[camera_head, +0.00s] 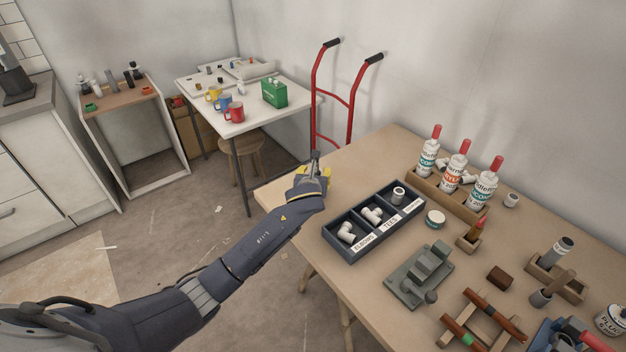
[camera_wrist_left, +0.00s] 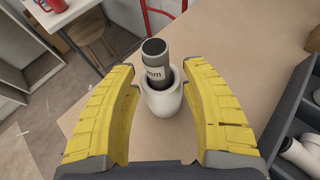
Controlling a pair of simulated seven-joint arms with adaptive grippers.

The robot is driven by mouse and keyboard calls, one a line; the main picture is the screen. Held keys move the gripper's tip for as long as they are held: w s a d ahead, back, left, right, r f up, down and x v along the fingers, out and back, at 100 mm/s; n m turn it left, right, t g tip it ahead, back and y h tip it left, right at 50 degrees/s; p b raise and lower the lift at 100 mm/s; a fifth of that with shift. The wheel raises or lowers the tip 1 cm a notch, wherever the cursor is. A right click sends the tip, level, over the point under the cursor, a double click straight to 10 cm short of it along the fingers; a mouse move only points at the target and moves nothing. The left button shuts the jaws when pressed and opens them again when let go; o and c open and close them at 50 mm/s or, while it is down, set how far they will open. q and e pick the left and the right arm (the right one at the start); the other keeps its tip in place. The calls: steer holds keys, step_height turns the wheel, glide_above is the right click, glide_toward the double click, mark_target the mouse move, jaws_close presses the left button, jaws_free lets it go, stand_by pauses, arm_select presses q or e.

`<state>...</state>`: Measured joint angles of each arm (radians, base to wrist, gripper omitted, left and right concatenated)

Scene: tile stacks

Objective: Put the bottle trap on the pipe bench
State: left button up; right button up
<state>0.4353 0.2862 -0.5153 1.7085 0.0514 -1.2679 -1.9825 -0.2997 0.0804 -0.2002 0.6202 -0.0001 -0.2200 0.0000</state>
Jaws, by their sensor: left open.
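My left gripper (camera_head: 316,174) is open at the far left corner of the wooden bench (camera_head: 375,160). In the left wrist view, its yellow fingers (camera_wrist_left: 160,85) stand on both sides of a white cup-shaped piece (camera_wrist_left: 163,103) with a dark-topped grey tube (camera_wrist_left: 155,62) upright in it, lettered "mm". Gaps show between the fingers and this piece. I cannot tell whether it is the bottle trap. In the head view the gripper mostly hides it; only the tube's top (camera_head: 316,157) shows. My right gripper is not in view.
A dark tray (camera_head: 352,257) of white fittings, labelled elbows and tees, lies just right of my left gripper. A red hand truck (camera_head: 318,95) stands behind.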

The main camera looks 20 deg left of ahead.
arm_select(q)
steer(key=v, duration=0.6)
stand_by(0.3)
